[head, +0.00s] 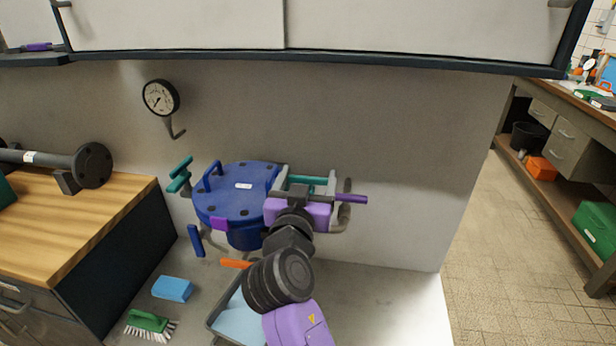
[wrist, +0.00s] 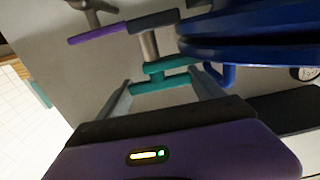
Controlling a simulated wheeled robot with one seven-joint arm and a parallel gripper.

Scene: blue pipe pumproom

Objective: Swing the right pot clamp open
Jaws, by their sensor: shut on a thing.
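The blue pot (head: 246,236) stands by the wall under its round blue lid (head: 235,207). The right pot clamp (head: 309,180) shows as a teal bar at the lid's right edge. My gripper (head: 307,184) is at this clamp. In the wrist view the clamp's teal bar (wrist: 160,84) lies between my two grey fingers, and my gripper (wrist: 164,88) is shut on it. The left pot clamp (head: 179,176), also teal, shows at the lid's left side. My wrist hides the pot's lower right part.
A purple lever (head: 353,199) on a grey pipe (head: 342,218) is close to the right of my gripper. A pressure gauge (head: 160,97) hangs on the wall. A blue sponge (head: 172,288), a green brush (head: 148,322) and a tray (head: 222,311) lie in front.

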